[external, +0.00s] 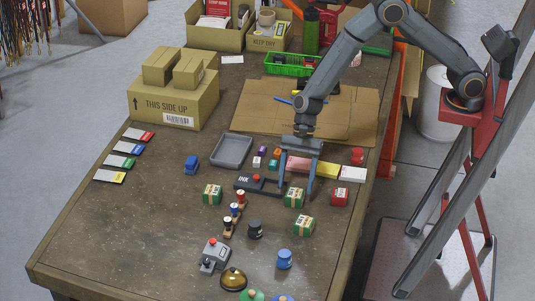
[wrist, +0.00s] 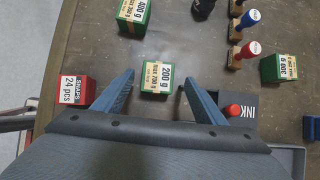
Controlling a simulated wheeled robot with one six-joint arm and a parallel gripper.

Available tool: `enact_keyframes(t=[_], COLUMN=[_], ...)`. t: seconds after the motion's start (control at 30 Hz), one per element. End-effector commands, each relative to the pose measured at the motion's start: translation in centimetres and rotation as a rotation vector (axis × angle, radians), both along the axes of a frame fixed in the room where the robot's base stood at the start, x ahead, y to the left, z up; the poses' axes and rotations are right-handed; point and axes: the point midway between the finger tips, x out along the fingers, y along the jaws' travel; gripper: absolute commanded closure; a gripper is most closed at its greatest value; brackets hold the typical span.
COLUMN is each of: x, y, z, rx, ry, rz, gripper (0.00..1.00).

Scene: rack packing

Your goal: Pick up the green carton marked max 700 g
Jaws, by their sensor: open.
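Three green cartons with tan tape stand on the table. One reads 200 g in large print (wrist: 156,77) and sits between the fingertips of my open gripper (wrist: 157,82); it also shows in the external view (external: 294,198), under my gripper (external: 295,188). A second reads 400 g (wrist: 134,14) and stands ahead of the fingers, nearer the external camera (external: 304,225). A third reads 300 g (wrist: 279,68) and stands to the left in the external view (external: 212,194). Their smaller max lines are too small to read surely. My gripper holds nothing.
A red carton marked 24 pcs (wrist: 70,90) stands just left of my left finger in the wrist view. A black ink pad (wrist: 238,112) lies close to the right finger. The table's left front is clear.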

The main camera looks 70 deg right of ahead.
Motion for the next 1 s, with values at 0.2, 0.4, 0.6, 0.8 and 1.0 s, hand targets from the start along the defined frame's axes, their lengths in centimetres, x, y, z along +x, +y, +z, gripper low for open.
enact_keyframes(t=[0.2, 0.4, 0.6, 0.8, 1.0], x=[-0.4, -0.4, -0.4, -0.4, -0.4], y=[1.5, 2.0, 2.0, 2.0, 2.0], z=[-2.4, -3.3, -3.3, -3.3, -3.3], rx=[-0.001, -0.001, -0.001, -0.001, -0.001], ry=[0.002, 0.000, -0.001, -0.001, -0.001], rz=[0.001, 0.000, 0.001, 0.001, 0.001], gripper=[0.35, 0.35, 0.37, 0.71, 0.85])
